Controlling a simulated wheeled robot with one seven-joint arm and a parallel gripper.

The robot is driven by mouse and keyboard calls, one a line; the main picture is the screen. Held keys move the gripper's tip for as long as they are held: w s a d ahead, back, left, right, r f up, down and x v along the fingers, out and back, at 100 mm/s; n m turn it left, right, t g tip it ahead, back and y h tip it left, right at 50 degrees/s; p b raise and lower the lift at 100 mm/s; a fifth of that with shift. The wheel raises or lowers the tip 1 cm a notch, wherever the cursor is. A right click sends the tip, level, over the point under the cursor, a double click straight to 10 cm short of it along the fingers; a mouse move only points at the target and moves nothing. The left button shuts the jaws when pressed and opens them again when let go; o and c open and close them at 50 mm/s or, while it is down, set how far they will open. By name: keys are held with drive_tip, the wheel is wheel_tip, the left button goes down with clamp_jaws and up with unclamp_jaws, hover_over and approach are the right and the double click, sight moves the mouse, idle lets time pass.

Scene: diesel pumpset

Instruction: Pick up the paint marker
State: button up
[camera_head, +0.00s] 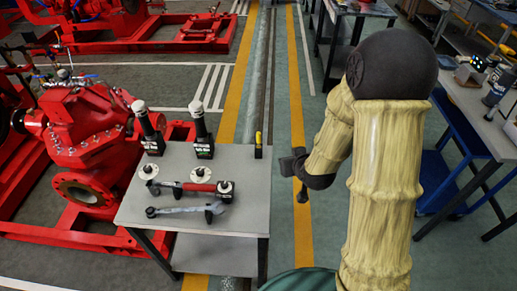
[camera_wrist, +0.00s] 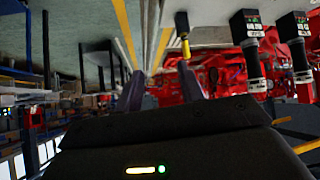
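The paint marker (camera_head: 258,147) is a small black upright stick with a yellow part at its top. It stands near the right edge of the grey table (camera_head: 240,220) in the head view. In the wrist view the marker (camera_wrist: 183,36) appears black and yellow, just beyond the fingertips. My gripper (camera_head: 297,175) is right of the table, apart from the marker. In the wrist view my gripper (camera_wrist: 161,82) has its two dark fingers spread, with nothing held between them.
A red pump (camera_head: 85,140) stands left. A floor strip separates this table from the right-hand bench (camera_head: 480,115).

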drive_tip(key=w+a+f+t+y+b, duration=0.2)
drive_tip(key=a+f+t+b, duration=0.3)
drive_tip(key=f, duration=0.4)
drive_tip(key=a+t+y, duration=0.1)
drive_tip(key=t, duration=0.1)
drive_tip(key=shift+w+a+f+t+b, duration=0.15)
drive_tip(key=shift+w+a+t+b, duration=0.15)
drive_tip(key=shift+w+a+t, duration=0.1)
